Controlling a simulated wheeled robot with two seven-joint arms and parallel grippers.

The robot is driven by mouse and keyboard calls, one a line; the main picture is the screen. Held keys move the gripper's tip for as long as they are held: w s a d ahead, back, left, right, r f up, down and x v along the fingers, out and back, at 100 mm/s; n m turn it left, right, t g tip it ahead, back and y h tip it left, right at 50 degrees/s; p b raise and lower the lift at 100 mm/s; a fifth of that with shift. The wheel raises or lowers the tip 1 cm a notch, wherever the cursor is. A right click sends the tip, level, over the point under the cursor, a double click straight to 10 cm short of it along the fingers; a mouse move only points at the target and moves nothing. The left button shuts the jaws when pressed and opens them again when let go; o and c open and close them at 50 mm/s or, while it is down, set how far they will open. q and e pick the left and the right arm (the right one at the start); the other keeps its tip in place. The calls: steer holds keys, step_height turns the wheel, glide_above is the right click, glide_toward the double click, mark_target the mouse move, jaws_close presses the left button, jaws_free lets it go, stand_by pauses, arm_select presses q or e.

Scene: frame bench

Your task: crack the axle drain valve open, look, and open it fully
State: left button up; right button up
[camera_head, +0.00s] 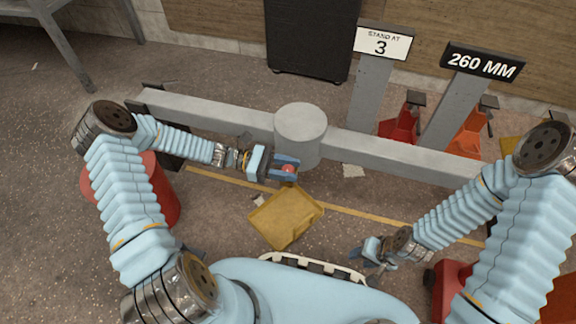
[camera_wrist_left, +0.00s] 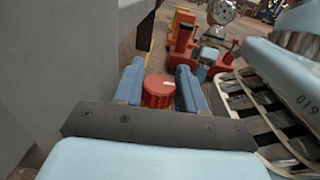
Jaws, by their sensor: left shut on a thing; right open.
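The axle (camera_head: 400,152) is a grey beam across the view with a round grey housing (camera_head: 300,122) in its middle. The drain valve's red knob (camera_head: 288,169) sits low at the housing's front. My left gripper (camera_head: 287,170) is shut on this knob. In the left wrist view the ribbed red knob (camera_wrist_left: 158,91) is between the two blue fingers. The valve body behind it is hidden. My right gripper (camera_head: 364,252) is open and empty, low and to the right, apart from the axle. No fluid shows at the knob.
A yellow tray (camera_head: 285,217) lies on the floor below the housing. Signs read "STAND AT 3" (camera_head: 382,42) and "260 MM" (camera_head: 482,63). Red (camera_head: 401,120) and orange (camera_head: 472,130) stands are behind the beam. A dark cabinet (camera_head: 312,35) stands at the back.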

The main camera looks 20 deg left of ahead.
arm_select(q)
steer(key=n+t+p, duration=0.1)
steer(key=t+p, duration=0.1)
steer(key=n+t+y+p, duration=0.1)
steer(key=n+t+p, duration=0.2)
steer(key=t+p, duration=0.1)
steer(key=shift+r, duration=0.3)
steer(key=shift+f+n+t+y+p, duration=0.15)
steer(key=shift+n+t+y+p, duration=0.6)
steer(key=shift+t+p, duration=0.35)
steer(key=shift+f+n+t+y, duration=0.15)
steer(key=shift+n+t+y, duration=0.15)
steer(key=shift+t, duration=0.2)
steer(key=o, duration=0.9)
